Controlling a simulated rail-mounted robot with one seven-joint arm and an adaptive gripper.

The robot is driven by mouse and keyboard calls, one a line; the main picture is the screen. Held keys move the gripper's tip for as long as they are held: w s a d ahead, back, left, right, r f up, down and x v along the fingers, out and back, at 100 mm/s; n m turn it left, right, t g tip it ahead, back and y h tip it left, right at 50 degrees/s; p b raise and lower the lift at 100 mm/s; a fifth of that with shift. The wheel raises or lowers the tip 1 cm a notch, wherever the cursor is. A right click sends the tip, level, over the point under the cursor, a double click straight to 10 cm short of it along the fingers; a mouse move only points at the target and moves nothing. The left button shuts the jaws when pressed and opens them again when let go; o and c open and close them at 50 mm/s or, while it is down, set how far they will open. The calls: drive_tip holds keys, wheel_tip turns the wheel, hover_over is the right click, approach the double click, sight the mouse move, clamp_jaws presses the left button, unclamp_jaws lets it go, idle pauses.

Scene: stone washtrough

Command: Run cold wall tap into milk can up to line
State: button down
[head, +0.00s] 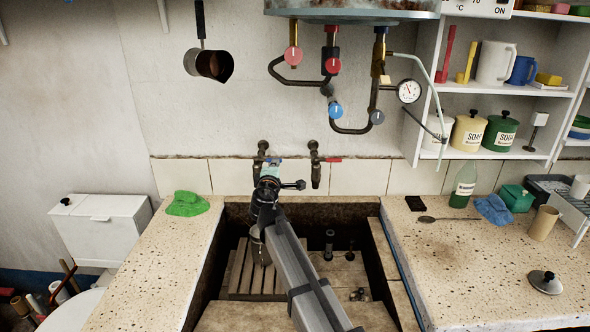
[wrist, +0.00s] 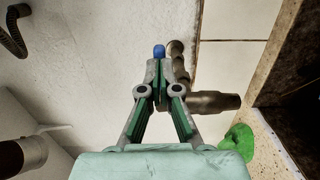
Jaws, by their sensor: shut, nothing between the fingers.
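The cold wall tap shows its blue handle (wrist: 159,50) just beyond my fingertips in the wrist view, with its dark brass body (wrist: 215,102) to the right. In the head view this left tap (head: 262,147) is partly hidden by my gripper. My gripper (wrist: 160,75) is shut and empty, its tips close to the blue handle; whether they touch it I cannot tell. A grey metal can (head: 257,246), seemingly the milk can, stands on the wooden slats in the trough, mostly hidden by my arm. Its fill line and water level do not show.
A red-handled wall tap (head: 316,165) stands close on the right. The stone trough has speckled counters either side, with a green cloth (head: 187,204) on the left. Pipes with valves (head: 335,108) and a hanging dipper (head: 208,64) are above. A lid (head: 545,282) lies on the right counter.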

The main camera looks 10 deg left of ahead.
drive_tip(key=shift+a, duration=0.2)
idle(0.3)
drive_tip(key=s+d+b, duration=0.2)
drive_tip(key=s, duration=1.2)
drive_tip(key=shift+d+b, duration=0.2)
drive_tip(key=shift+b, duration=0.15)
drive_tip(key=shift+w, duration=0.1)
